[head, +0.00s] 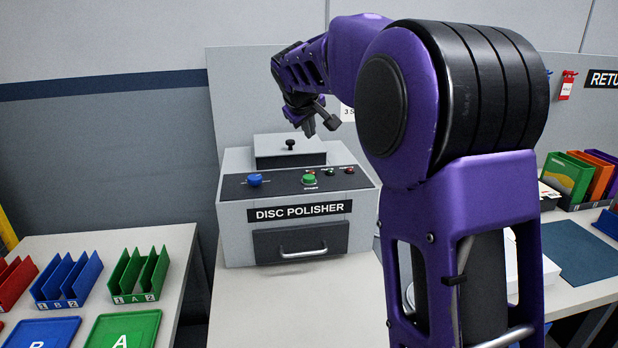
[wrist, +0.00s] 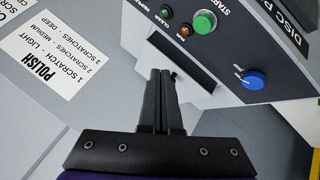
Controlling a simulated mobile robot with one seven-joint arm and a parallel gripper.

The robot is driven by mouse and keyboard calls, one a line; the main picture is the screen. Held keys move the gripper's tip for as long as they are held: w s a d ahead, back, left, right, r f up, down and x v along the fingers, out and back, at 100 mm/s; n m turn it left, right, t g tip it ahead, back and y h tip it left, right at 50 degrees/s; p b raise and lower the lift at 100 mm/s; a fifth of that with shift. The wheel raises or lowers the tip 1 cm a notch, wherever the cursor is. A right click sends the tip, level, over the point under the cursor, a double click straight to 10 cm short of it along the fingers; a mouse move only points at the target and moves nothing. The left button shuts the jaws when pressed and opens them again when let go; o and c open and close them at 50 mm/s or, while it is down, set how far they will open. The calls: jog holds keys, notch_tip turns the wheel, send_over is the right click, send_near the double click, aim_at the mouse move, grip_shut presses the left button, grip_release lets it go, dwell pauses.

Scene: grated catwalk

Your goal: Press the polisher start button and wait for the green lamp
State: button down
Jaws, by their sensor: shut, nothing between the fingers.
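The disc polisher (head: 283,215) is a grey box with a sloped black panel. Its green start button (head: 309,179) sits on the panel and also shows at the top of the wrist view (wrist: 204,22). A small green lamp (head: 330,171) is beside it, and also shows in the wrist view (wrist: 165,13). A small red lamp (wrist: 186,31) sits close to the button. I cannot tell if either lamp is lit. My gripper (head: 309,127) is shut and empty, above the polisher's back. In the wrist view its fingertips (wrist: 160,73) are apart from the button.
A blue knob (head: 255,179) is left of the button. A lidded box with a black knob (head: 290,145) rises behind the panel, below my gripper. A drawer (head: 300,240) is in front. Green (head: 139,275) and blue (head: 66,280) racks stand left. My arm hides much of the right.

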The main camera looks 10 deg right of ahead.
jog(key=b, duration=0.7)
send_near(310, 175)
jog(key=w+f, duration=0.1)
jog(key=w+d, duration=0.1)
jog(key=w, duration=0.1)
jog(key=w+f, duration=0.1)
jog(key=w, duration=0.1)
jog(key=shift+d+f, duration=0.3)
jog(key=shift+d, duration=0.05)
jog(key=shift+f, duration=0.1)
dwell(0.8)
jog(key=shift+f, duration=0.35)
jog(key=shift+f, duration=0.95)
dwell(1.0)
jog(key=shift+r+p, duration=0.15)
jog(key=shift+p, duration=0.15)
jog(key=shift+r+p, duration=0.9)
jog(key=shift+r, duration=0.25)
